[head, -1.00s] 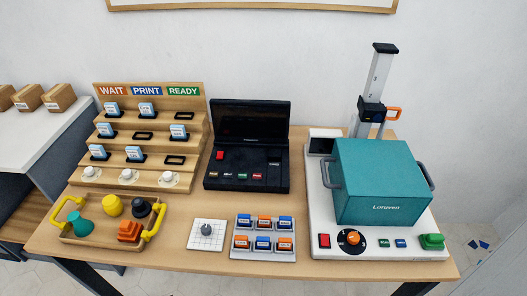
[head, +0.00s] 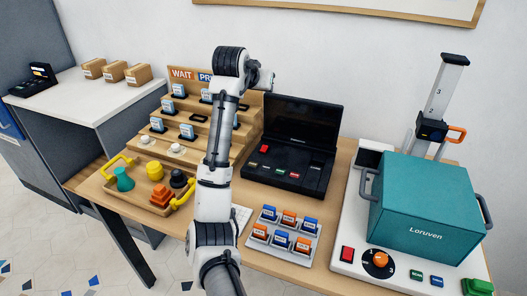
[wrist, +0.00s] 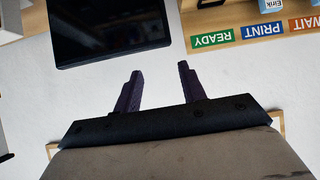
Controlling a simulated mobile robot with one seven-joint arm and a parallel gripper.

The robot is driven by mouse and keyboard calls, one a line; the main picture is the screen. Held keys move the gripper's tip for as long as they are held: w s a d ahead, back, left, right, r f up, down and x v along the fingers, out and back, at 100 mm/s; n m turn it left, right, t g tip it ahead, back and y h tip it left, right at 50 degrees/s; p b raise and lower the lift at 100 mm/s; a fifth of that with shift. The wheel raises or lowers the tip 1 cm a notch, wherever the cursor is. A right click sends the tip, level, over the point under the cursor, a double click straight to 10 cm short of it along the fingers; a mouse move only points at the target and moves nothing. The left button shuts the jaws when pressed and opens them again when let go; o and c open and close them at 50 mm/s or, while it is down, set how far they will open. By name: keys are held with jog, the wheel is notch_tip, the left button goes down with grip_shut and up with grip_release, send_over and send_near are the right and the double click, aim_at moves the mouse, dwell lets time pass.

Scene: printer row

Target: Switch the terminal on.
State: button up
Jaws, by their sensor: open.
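The terminal is a black open case on the table, its dark screen (head: 303,130) raised above a base (head: 285,180) with a red switch at its back left and a row of coloured buttons at its front. The screen looks blank. It also shows in the wrist view as a dark panel (wrist: 105,28) at the upper left. My gripper (wrist: 160,73) is open and empty, its two dark fingers apart over the pale wall, clear of the screen. In the head view my arm rises left of the terminal; the fingers cannot be made out there.
The stepped wooden rack (head: 150,133) stands left, partly behind my arm. A wooden tray (head: 128,190) with yellow handles is in front of it. A grey tray (head: 268,252) of blue and orange blocks lies before the terminal. A teal box (head: 425,205) on a white machine stands right.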

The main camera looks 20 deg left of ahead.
jog(key=s+f+g, duration=0.3)
jog(key=f+g, duration=0.3)
jog(key=f, duration=0.3)
send_near(263, 150)
jog(key=shift+m, duration=0.4)
jog(key=x, duration=0.7)
jog(key=shift+p, duration=0.3)
